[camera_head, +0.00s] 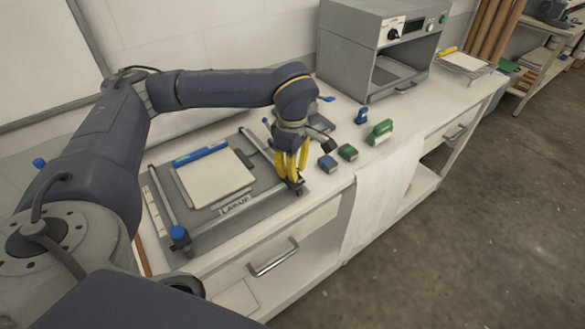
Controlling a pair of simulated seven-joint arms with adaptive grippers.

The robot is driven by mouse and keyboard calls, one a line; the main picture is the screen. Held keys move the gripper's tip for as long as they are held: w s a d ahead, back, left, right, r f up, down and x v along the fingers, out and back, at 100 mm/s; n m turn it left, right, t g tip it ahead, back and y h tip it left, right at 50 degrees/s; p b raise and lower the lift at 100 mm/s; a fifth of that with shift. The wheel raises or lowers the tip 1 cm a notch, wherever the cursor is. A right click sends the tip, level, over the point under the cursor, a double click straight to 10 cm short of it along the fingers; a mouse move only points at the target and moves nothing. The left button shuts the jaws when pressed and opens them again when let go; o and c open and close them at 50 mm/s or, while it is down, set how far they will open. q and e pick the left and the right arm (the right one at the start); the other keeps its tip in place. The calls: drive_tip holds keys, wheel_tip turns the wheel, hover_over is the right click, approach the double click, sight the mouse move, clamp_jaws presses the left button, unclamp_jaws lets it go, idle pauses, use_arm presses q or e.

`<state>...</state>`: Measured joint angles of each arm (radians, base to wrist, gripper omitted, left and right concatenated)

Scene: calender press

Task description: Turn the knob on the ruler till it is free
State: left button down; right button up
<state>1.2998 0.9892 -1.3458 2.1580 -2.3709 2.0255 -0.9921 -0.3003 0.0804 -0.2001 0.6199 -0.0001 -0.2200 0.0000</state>
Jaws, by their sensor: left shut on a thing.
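A grey lay-up board (195,222) lies on the bench with a white sheet stack (217,178) on it. A ruler bar (250,209) runs along its front edge. A blue knob (180,232) shows at the bar's left end. My left gripper (291,178), with yellow fingers, points down at the bar's right end. It is shut there, and the fingers hide most of what they hold, which by its place is the knob at that end. My right gripper is not in view.
Small blue (327,163) and green-topped (348,152) blocks stand just right of my left gripper. A green-handled roller (379,132) and a blue item (361,116) lie behind them. A grey press (345,50) stands at the back. A white cloth (375,215) hangs over the front edge.

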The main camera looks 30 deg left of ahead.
use_arm(q)
drive_tip(key=n, duration=1.3)
drive_tip(key=shift+n, duration=0.4)
drive_tip(key=n, duration=0.7)
drive_tip(key=shift+w, duration=0.1)
drive_tip(key=n, duration=0.6)
drive_tip(key=shift+n, duration=0.7)
drive_tip(key=c, duration=1.1)
unclamp_jaws()
drive_tip(key=shift+o, duration=0.2)
drive_tip(key=shift+r, duration=0.15)
wheel_tip(320, 180, up, 12)
